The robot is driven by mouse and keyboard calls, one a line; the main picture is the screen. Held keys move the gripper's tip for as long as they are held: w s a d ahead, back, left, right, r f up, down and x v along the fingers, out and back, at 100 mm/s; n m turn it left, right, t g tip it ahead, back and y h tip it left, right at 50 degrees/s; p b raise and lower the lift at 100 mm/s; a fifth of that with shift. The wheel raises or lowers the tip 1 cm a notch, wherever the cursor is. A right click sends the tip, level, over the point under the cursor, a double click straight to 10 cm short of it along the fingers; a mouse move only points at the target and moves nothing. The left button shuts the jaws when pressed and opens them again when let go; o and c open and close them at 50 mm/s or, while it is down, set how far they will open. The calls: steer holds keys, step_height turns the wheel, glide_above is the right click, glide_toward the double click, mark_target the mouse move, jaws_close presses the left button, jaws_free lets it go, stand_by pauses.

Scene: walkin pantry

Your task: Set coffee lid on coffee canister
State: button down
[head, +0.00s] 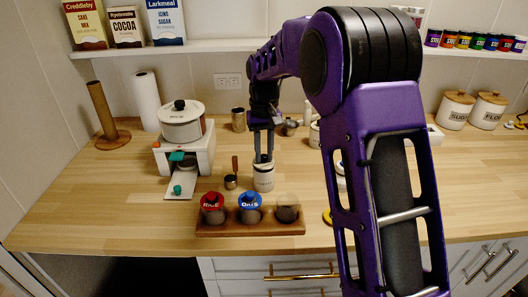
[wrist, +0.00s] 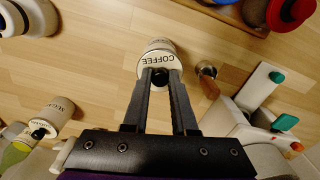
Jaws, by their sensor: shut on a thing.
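The pale coffee lid (wrist: 158,62), marked COFFEE around a black knob, is in the middle of the wrist view. My gripper (wrist: 162,80) is shut on that knob, with its fingers pointing down. The coffee canister (head: 264,180), a small white cylinder, stands upright on the counter below my gripper (head: 263,158) in the head view. In the wrist view the canister (wrist: 158,44) shows just beyond the lid. The lid is over or on the canister's top; I cannot tell whether it is fully seated.
A metal scoop (head: 231,181) stands just left of the canister. A wooden rack (head: 250,228) with jars, RICE (head: 212,208) and OATS (head: 250,207) among them, is in front. A white stand with a pot (head: 182,124) is at left. The counter's front left is clear.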

steer(key=shift+f, duration=0.4)
steer(key=shift+c, duration=0.8)
jaws_free()
steer(key=shift+r, duration=0.1)
steer(key=shift+r+p, duration=1)
steer(key=shift+r, duration=2.45)
